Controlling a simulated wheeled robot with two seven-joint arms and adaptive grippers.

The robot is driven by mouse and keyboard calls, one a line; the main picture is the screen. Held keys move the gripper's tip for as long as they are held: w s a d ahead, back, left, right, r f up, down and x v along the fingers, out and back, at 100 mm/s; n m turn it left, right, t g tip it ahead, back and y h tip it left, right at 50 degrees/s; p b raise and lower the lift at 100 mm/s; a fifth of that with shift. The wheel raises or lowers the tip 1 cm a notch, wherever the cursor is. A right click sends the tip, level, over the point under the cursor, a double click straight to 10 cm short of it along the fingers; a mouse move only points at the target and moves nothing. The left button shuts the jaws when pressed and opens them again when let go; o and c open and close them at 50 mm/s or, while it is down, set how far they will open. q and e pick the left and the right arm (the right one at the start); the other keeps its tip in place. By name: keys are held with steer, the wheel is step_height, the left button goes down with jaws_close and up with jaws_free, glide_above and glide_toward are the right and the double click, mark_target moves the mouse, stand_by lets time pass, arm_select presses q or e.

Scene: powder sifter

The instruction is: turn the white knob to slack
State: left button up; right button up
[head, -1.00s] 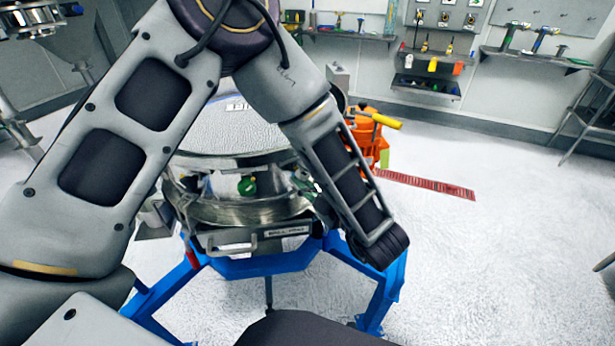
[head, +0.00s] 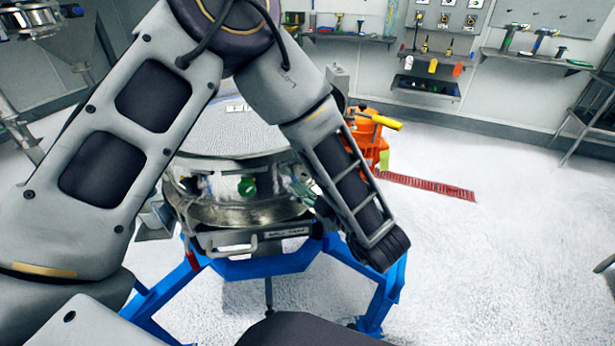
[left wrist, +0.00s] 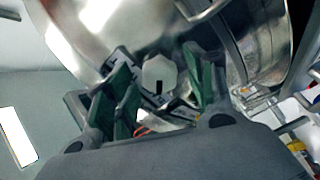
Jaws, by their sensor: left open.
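The white knob (left wrist: 159,73) shows in the left wrist view as a pale, many-sided disc with a dark mark at its lower edge. It sits in front of the shiny metal wall of the sifter. My left gripper (left wrist: 157,88) has green-padded fingers spread on both sides of the knob. I cannot tell if either finger touches it. In the head view the round sifter (head: 238,213) stands on a blue frame. My right gripper is not in view.
An orange machine with a yellow handle (head: 385,122) stands behind.

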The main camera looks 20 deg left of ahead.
arm_select(q)
steer(key=v, duration=0.7)
stand_by(0.5)
steer(key=shift+s+d+f, duration=0.1)
steer(key=shift+s+d, duration=0.05)
stand_by(0.4)
